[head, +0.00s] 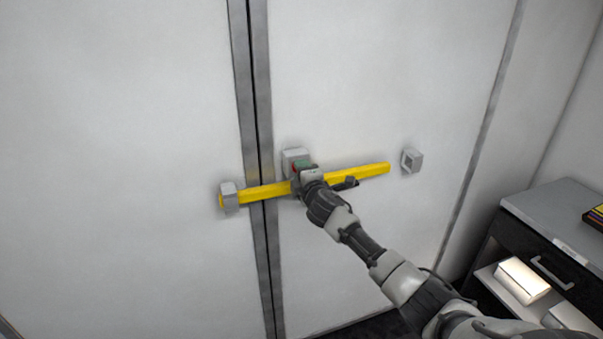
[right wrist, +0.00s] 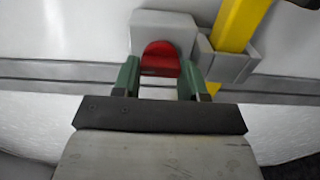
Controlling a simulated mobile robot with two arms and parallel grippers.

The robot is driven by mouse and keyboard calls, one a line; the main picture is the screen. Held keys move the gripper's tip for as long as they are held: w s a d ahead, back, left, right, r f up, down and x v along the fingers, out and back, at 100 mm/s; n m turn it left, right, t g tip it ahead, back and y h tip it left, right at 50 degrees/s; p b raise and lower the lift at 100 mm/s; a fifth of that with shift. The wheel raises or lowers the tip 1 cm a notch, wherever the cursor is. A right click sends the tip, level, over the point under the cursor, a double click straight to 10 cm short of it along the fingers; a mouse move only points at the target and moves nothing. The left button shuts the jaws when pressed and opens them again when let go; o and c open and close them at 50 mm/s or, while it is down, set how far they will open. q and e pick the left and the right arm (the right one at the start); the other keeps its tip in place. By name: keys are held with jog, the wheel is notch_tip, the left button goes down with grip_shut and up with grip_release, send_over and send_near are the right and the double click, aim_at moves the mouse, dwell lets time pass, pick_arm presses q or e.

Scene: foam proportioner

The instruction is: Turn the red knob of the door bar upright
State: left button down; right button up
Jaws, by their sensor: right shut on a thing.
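The yellow door bar (head: 262,192) crosses the gap between the two white doors, sloping slightly up to the right. The red knob (right wrist: 160,58) sits on a grey block (right wrist: 150,25) beside the bar. In the head view the right gripper (head: 302,168) reaches the grey block from the lower right. My left gripper is not in view.
A grey bracket (head: 229,197) holds the bar's left end. Another grey bracket (head: 412,160) on the right door stands apart from the bar's right end. A dark cabinet with a grey top (head: 565,208) stands at the lower right, beside my arm.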

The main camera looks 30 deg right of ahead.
dwell(0.5)
jog(key=o, duration=0.9)
jog(key=b+v, duration=0.2)
jog(key=v, duration=0.9)
jog(key=shift+f, duration=0.1)
jog(key=shift+w, duration=0.1)
